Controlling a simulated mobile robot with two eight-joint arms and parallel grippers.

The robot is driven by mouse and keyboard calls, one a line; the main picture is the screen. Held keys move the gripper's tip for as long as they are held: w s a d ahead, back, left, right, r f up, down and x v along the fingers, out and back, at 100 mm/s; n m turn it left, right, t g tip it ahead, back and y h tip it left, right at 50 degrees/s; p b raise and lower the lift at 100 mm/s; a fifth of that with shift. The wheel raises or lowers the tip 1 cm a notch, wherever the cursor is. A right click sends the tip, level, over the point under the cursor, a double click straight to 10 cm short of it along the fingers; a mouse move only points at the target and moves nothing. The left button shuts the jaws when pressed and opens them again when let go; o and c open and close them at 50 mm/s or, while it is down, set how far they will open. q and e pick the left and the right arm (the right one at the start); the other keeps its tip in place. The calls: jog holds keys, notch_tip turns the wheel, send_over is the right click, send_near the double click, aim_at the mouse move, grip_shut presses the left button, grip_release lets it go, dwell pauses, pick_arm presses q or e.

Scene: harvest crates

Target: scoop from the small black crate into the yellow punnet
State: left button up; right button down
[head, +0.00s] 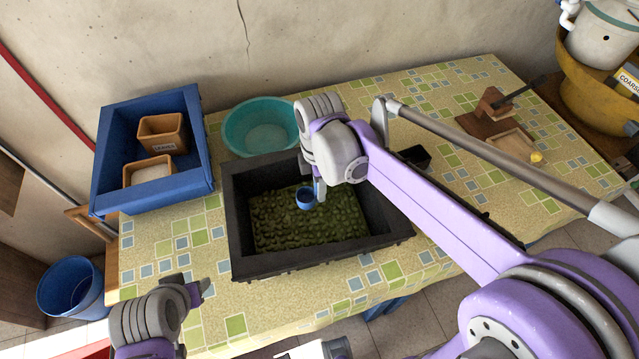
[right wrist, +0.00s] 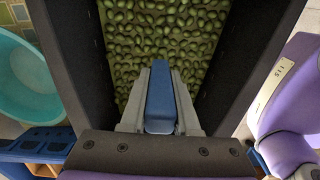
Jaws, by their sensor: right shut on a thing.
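The black crate (head: 246,268) stands on the table with a layer of green olives (head: 340,222) in it. My right gripper (head: 318,188) is over the crate, shut on a blue scoop (head: 306,197). The scoop's cup is at the olives; I cannot tell what it holds. In the right wrist view the scoop's blue handle (right wrist: 160,97) lies between the fingers, with olives (right wrist: 160,30) beyond. I cannot make out a yellow punnet.
A teal basin (head: 232,137) stands behind the crate. A blue crate (head: 103,150) with two tan boxes is at the left. A small dark container (head: 415,155) is partly behind my right arm. Wooden pieces (head: 490,128) lie at the right.

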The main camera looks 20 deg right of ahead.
pick_arm(q)
jog(key=shift+s+f+b, duration=0.65)
jog(key=shift+f+b, duration=1.15)
jog(key=shift+f, duration=0.5)
pick_arm(e)
jog(key=shift+f, duration=3)
jog(key=shift+r+p, duration=2)
jog(key=shift+r, duration=1.25)
jog(key=shift+r+p, duration=1.8)
jog(key=shift+r, duration=1.75)
pick_arm(q)
jog(key=w+r, duration=0.4)
jog(key=r, duration=0.6)
jog(key=shift+t, duration=0.3)
pick_arm(e)
jog(key=shift+w, duration=0.1)
pick_arm(q)
jog(key=shift+s+r, duration=0.1)
jog(key=shift+s, duration=0.05)
pick_arm(e)
jog(key=shift+f, duration=0.1)
